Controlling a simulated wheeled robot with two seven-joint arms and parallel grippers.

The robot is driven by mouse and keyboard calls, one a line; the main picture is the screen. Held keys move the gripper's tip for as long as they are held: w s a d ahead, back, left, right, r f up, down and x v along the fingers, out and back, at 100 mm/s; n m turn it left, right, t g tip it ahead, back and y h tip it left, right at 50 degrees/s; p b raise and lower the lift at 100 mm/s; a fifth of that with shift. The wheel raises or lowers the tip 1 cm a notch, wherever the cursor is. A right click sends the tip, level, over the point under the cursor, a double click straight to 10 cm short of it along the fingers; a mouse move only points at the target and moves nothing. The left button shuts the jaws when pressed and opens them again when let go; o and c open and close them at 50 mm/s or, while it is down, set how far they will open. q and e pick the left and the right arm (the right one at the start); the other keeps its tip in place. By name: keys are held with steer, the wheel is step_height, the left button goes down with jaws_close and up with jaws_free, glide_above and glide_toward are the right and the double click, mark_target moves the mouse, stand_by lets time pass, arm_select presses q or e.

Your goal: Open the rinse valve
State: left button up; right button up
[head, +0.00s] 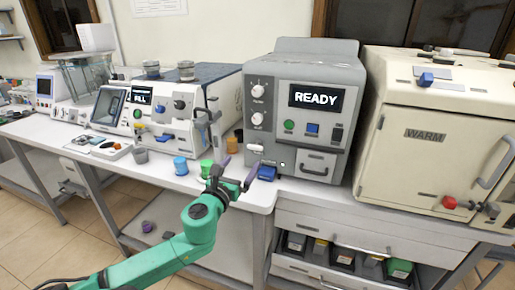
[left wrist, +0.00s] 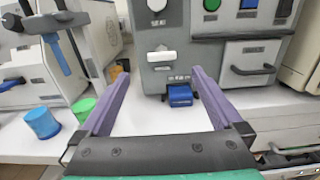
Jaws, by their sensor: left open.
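The grey machine (head: 312,110) with a lit READY screen stands at the back of the bench. A white handle (head: 254,148) sits low on its front left; it also shows in the left wrist view (left wrist: 162,55). Its label is too small to read, so I cannot tell for sure that it is the rinse valve. A blue block (left wrist: 180,95) sits below it at the machine's foot. My left gripper (head: 240,168) is open and empty in front of the machine, its purple fingers pointing towards the handle and apart from it. My right gripper is not in view.
A blue cup (left wrist: 42,123) and a green cup (left wrist: 84,108) stand left of my left gripper. The machine with the FILL screen (head: 168,132) is further left. The cream WARM cabinet (head: 425,155) stands right. Bare bench top lies between my left fingers.

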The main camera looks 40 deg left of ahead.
mark_target(254, 147)
arm_select(q)
steer(key=x, duration=1)
steer(key=shift+w+f, duration=0.1)
steer(key=shift+w, duration=0.2)
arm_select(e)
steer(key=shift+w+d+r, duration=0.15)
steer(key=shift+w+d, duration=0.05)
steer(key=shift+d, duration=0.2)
arm_select(q)
steer(key=shift+s, duration=0.1)
steer(key=c, duration=1.4)
